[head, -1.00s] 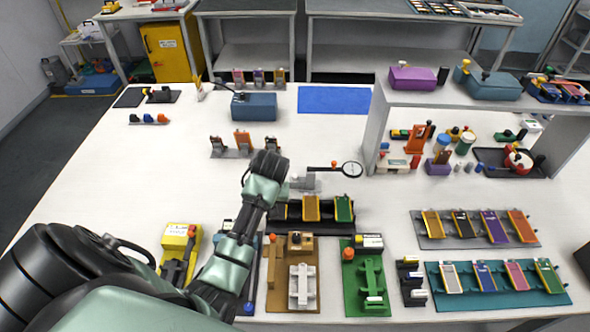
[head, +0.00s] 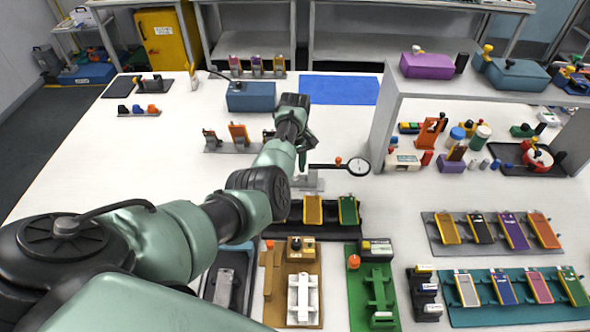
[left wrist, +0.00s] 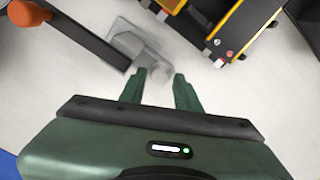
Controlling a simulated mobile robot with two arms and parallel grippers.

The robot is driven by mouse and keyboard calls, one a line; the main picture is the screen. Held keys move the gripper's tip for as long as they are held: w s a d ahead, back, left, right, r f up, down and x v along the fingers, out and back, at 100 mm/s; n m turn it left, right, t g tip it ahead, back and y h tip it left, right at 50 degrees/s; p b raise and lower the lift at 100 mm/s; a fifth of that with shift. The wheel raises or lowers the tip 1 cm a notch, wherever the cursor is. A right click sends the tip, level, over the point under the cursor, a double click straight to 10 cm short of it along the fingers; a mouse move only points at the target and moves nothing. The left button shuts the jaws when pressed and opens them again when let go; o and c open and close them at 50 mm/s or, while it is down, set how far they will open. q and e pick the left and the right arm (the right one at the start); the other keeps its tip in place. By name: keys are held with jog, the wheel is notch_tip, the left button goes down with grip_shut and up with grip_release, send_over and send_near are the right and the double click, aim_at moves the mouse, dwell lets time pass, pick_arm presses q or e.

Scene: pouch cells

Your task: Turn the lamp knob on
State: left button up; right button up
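A magnifier lamp (head: 358,168) stands mid-table, with a round lens on a dark arm and a grey base (head: 312,184). An orange knob (head: 338,160) sits on that arm; it also shows at the top left of the left wrist view (left wrist: 30,12). The grey base also shows in the left wrist view (left wrist: 140,48). My left gripper (head: 303,160) is over the table near the base, partly hidden by its own wrist. In the left wrist view its fingers (left wrist: 160,86) are apart and empty, just short of the base. My right gripper is out of view.
A dark tray with coloured pouch cells (head: 350,226) lies in front of the lamp. A grey shelf (head: 378,125) stands to the right. A blue box (head: 250,97) and a blue mat (head: 338,90) are behind. Open white table lies around the lamp.

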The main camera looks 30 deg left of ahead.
pick_arm(q)
jog(key=shift+f, duration=0.75)
grip_shut()
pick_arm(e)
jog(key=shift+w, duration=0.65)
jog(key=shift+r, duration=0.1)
pick_arm(q)
jog(key=m+p, duration=0.1)
jog(key=m, duration=0.2)
jog(key=shift+r+m, duration=0.1)
jog(key=shift+m, duration=0.2)
jog(key=m+p, duration=0.1)
jog(key=m, duration=0.3)
jog(key=shift+m, duration=0.3)
jog(key=m+p, duration=0.1)
jog(key=m, duration=0.8)
jog(key=shift+w+m, duration=0.1)
jog(key=shift+m, duration=0.2)
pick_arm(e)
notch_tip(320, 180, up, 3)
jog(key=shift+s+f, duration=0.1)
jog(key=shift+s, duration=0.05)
